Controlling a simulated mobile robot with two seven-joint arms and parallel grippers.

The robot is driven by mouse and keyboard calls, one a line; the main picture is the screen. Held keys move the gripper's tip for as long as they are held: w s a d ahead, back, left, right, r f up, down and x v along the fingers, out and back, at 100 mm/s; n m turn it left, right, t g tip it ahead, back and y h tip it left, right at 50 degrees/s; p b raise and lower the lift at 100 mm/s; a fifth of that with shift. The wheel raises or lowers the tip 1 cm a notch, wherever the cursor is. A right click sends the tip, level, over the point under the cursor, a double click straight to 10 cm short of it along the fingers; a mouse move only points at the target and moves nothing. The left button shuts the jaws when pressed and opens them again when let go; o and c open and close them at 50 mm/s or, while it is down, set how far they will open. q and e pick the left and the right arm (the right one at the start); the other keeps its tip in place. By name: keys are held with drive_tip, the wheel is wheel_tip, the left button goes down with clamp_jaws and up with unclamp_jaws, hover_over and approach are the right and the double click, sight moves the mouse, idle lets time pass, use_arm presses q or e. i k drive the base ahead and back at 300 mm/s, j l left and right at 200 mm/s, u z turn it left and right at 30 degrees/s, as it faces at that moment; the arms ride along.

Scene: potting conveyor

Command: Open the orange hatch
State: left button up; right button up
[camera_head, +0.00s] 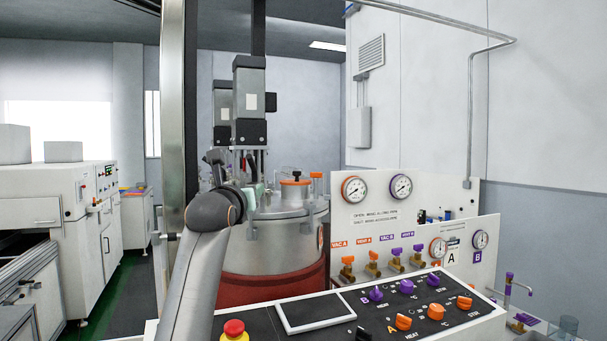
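The orange hatch (294,182) is a small round cap with an orange top on the lid of the metal tank (275,242). It looks closed, with a small dark knob on top. One grey arm of mine, which I take as the left, rises from the bottom left of centre. Its dark rounded joint stands in front of the tank's left side. My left gripper (249,196) seems to be just beyond that joint, left of the hatch and apart from it. Its fingers are small and partly hidden, so their opening is unclear. My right gripper is not in view.
A mixer head (249,100) stands above the tank, left of the hatch. A small orange fitting (316,176) is to its right. The control panel (425,318) with knobs, screen and red emergency button (234,328) lies in front. A gauge panel (420,212) stands at right.

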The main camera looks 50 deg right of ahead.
sight(286, 182)
drive_tip(key=l, duration=0.45)
drive_tip(key=i+l, duration=0.15)
drive_tip(key=l, duration=0.25)
drive_tip(key=i+l, duration=0.35)
drive_tip(key=l+z, duration=0.05)
drive_tip(key=l, duration=0.05)
